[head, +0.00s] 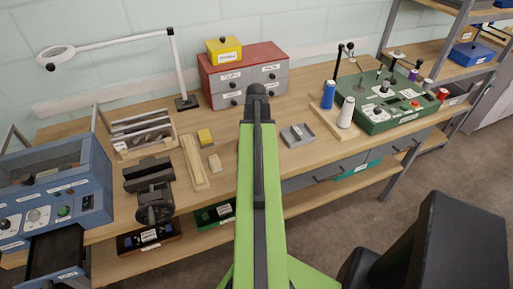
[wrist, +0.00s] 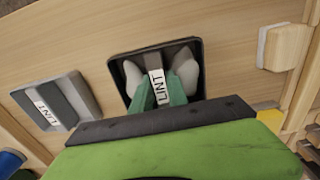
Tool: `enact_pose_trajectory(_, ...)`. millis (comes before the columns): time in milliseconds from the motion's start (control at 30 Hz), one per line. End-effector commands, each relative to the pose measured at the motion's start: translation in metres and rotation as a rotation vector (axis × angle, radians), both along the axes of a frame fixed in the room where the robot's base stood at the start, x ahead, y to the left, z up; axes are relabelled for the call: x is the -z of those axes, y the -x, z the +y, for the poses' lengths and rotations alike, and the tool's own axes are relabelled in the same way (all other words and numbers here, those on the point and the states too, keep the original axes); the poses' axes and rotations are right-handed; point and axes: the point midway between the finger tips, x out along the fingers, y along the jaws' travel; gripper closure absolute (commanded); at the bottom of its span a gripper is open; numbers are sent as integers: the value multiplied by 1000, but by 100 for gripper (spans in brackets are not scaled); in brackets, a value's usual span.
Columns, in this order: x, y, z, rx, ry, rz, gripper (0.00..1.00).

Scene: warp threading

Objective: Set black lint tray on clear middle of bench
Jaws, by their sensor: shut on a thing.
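The black lint tray (wrist: 194,46) shows in the wrist view, with a white LINT label facing the camera. My gripper (wrist: 160,78) is shut on it, with a pale fingertip on each side of the labelled middle part. The tray is over the bench top (wrist: 75,40); I cannot tell whether it touches the wood. In the head view my arm hides the black tray and the gripper tips. A grey tray (wrist: 58,104), also labelled LINT, lies apart beside it; it also shows in the head view (head: 297,135), right of my arm.
A yellow block (head: 205,136) and a small wooden block (head: 215,163) lie left of my arm. A red drawer cabinet (head: 243,75) stands behind. Blue and white spools (head: 328,95) stand on a wooden board at right, before a green machine (head: 380,100). A vise (head: 152,190) is at left.

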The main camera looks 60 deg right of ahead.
Motion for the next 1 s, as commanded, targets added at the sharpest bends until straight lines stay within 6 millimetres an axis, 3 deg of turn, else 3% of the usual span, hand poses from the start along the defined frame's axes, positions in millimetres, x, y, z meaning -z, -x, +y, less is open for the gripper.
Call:
enact_pose_trajectory(167, 4, 1, -1, 1, 0, 0, 100)
enact_pose_trajectory(200, 3, 1, -1, 2, 0, 0, 78)
enact_pose_trajectory(367, 2, 1, -1, 2, 0, 0, 59)
enact_pose_trajectory(767, -4, 2, -1, 3, 0, 0, 59)
enact_pose_trajectory(1000, -42, 2, -2, 4, 0, 0, 59)
